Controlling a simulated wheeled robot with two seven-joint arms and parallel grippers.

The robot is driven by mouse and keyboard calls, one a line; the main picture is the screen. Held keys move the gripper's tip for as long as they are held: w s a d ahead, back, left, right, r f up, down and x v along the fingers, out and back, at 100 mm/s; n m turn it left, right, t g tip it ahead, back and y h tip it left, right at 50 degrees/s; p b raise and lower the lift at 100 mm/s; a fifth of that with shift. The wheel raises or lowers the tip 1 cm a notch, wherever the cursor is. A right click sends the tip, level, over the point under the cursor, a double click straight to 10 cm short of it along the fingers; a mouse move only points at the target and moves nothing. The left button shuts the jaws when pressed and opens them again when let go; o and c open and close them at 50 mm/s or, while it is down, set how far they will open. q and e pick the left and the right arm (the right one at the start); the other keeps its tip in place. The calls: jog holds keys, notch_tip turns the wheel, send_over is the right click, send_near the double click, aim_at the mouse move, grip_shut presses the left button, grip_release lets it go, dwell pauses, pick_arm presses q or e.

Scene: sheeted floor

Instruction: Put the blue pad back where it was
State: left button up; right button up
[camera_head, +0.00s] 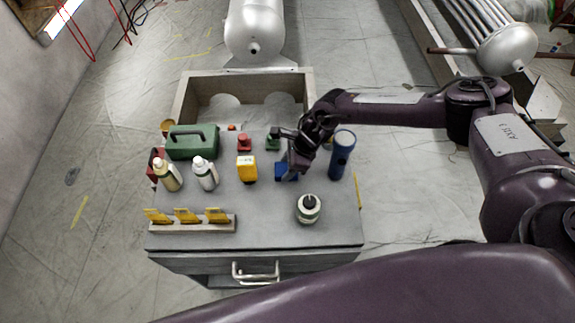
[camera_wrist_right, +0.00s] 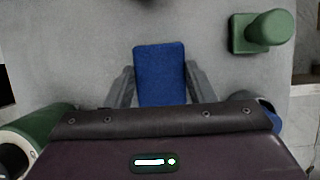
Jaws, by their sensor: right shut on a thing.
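The blue pad (camera_head: 281,172) is a small dark blue block over the grey cart top, right of a yellow block. In the right wrist view the blue pad (camera_wrist_right: 160,72) appears as an upright rectangle between the two grey fingers. My right gripper (camera_head: 292,166) reaches in from the right and is shut on the pad; in its wrist view the gripper (camera_wrist_right: 160,86) has a finger on each side of it. The gripper partly hides the pad in the head view. I cannot tell whether the pad touches the surface. My left gripper is not in view.
The cart top (camera_head: 270,225) holds a yellow block (camera_head: 247,166), red block (camera_head: 243,143), green piece (camera_wrist_right: 262,32), green toolbox (camera_head: 193,142), two bottles, a blue cylinder (camera_head: 342,155), a round jar (camera_head: 308,209) and a rack of yellow cards (camera_head: 190,224). Its front middle is clear.

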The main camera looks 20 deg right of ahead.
jog(key=o, duration=0.9)
jog(key=shift+w+f, duration=0.1)
jog(key=shift+f, duration=0.1)
jog(key=shift+r, duration=0.15)
jog(key=b+v, duration=0.1)
jog(key=v, duration=1.1)
